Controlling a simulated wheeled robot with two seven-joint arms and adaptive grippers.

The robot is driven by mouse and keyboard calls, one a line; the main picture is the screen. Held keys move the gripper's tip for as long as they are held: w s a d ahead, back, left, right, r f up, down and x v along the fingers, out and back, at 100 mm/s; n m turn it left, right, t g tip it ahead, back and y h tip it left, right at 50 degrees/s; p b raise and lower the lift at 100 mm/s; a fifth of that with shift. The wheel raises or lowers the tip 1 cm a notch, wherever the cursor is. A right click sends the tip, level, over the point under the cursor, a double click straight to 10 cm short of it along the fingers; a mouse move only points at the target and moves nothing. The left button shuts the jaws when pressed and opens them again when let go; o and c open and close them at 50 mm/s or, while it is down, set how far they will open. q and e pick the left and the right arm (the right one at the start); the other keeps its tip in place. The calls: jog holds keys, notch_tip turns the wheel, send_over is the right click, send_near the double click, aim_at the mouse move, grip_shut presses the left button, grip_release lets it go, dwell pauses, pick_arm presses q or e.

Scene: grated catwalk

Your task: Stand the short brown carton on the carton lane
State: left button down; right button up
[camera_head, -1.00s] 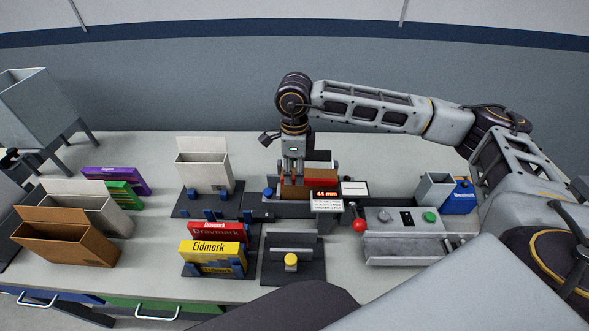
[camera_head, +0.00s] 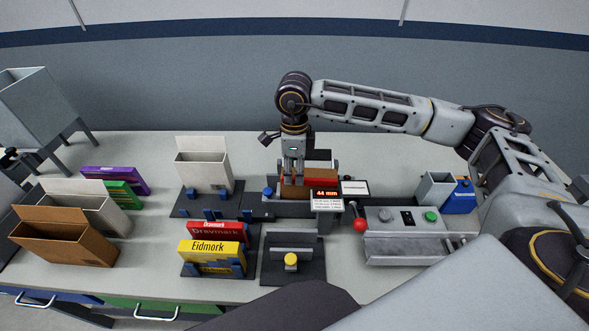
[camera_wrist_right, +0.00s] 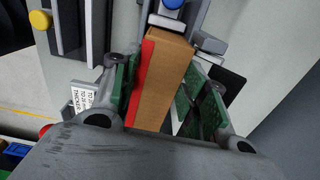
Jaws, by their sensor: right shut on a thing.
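My right gripper (camera_head: 293,182) points down at the measuring station in the head view. In the right wrist view its green-padded fingers (camera_wrist_right: 165,100) are shut on a brown carton (camera_wrist_right: 165,75) with a red strip along one side. The same brown carton (camera_head: 294,191) shows low between the fingers in the head view, partly hidden by them. An open brown carton (camera_head: 62,245) stands at the far left of the table. An open white carton (camera_head: 204,172) stands on a dark fixture with blue posts (camera_head: 188,208). I cannot tell which surface is the carton lane. My left gripper is not in view.
The display (camera_head: 326,194) reads 44 mm. Red and yellow boxes (camera_head: 213,252) stand in a front rack. A dark fixture with a yellow knob (camera_head: 291,261) is beside it. A control box (camera_head: 402,219) with a red-knobbed lever stands right. Bare table lies behind the white carton.

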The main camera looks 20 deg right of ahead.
dwell(0.8)
jog(key=o, duration=1.1)
notch_tip(320, 180, up, 12)
dwell(0.8)
